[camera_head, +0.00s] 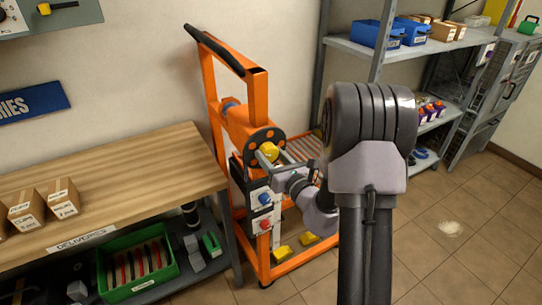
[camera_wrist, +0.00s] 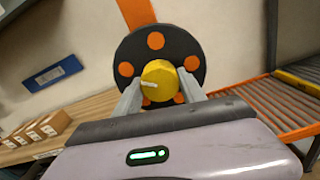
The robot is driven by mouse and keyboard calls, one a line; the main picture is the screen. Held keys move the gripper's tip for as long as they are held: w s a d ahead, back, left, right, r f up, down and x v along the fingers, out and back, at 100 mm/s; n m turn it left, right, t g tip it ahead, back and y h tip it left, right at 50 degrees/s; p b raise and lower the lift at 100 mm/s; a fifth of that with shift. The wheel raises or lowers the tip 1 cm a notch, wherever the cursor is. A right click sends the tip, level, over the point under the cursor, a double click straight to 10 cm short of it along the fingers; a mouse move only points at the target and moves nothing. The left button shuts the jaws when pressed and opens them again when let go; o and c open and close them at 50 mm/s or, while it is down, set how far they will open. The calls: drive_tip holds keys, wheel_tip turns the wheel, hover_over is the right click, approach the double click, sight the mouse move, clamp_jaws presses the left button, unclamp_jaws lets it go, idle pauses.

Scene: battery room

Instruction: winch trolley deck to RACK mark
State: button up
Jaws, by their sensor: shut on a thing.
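The orange winch trolley (camera_head: 257,90) stands beside the wooden bench. Its winch has a black disc (camera_wrist: 198,58) with orange spots and a yellow knob (camera_wrist: 160,80) carrying a white line. My gripper (camera_wrist: 161,92) is shut on this yellow knob, one finger on each side; the knob also shows in the head view (camera_head: 269,151). I cannot make out a RACK mark in either view.
A panel with a blue knob (camera_head: 264,198) and a red knob (camera_head: 265,224) is on the trolley, above yellow pedals (camera_head: 282,253). The bench (camera_head: 120,180) is close on the left. Metal shelving (camera_head: 349,45) stands behind right.

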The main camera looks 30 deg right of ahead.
drive_tip(key=shift+f+n+b, duration=0.25)
drive_tip(key=shift+n+b, duration=0.75)
drive_tip(key=shift+n, duration=0.2)
drive_tip(key=shift+n+b, duration=0.55)
drive_tip(key=shift+n, duration=0.35)
drive_tip(key=shift+r+n, duration=0.2)
drive_tip(key=shift+n, duration=0.4)
drive_tip(key=o, duration=1.4)
